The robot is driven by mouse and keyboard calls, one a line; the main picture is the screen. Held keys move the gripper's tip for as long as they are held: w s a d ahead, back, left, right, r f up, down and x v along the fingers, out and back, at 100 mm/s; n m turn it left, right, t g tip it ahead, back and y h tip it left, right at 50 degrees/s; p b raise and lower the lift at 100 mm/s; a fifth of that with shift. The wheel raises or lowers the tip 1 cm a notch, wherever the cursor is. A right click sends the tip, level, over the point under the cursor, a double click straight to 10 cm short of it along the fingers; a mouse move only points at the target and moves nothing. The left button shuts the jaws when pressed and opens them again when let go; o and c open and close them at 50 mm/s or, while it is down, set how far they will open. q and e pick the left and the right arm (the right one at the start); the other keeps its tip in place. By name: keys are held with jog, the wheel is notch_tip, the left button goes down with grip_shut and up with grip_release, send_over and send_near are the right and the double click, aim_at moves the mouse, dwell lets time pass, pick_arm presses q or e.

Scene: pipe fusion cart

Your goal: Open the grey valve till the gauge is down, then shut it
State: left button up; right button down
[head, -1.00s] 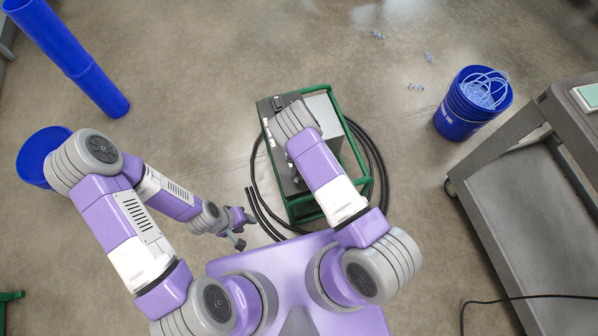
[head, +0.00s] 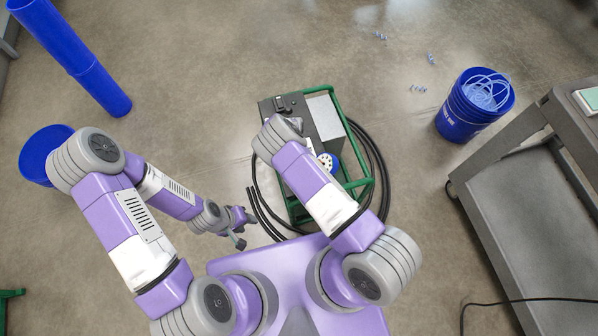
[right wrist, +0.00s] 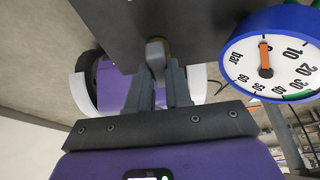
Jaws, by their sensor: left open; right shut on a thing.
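The grey valve (right wrist: 156,52) shows in the right wrist view as a small grey handle on the dark face of the machine. My right gripper (right wrist: 158,72) is shut on it. The gauge (right wrist: 270,55), blue-rimmed with a white dial marked bar, is to the right of the valve. Its orange needle points up the picture, near the low-number end; the exact reading is unclear. The gauge also shows in the head view (head: 328,163) beside my right arm, which hides the valve and right gripper there. My left gripper (head: 242,228) is open and empty, left of the machine.
The machine (head: 325,118) has a green tube frame, with black hoses (head: 378,165) looped around it. A blue bucket (head: 468,112) and a grey cart (head: 500,220) stand to the right. A blue bin (head: 40,152) and blue pipe (head: 85,75) are left. Floor beyond the machine is mostly clear.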

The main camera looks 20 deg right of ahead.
dwell(0.4)
jog(key=c, duration=1)
grip_release()
jog(key=shift+c, duration=0.2)
jog(key=p+v, duration=0.2)
jog(key=v, duration=0.5)
jog(key=shift+r, duration=0.3)
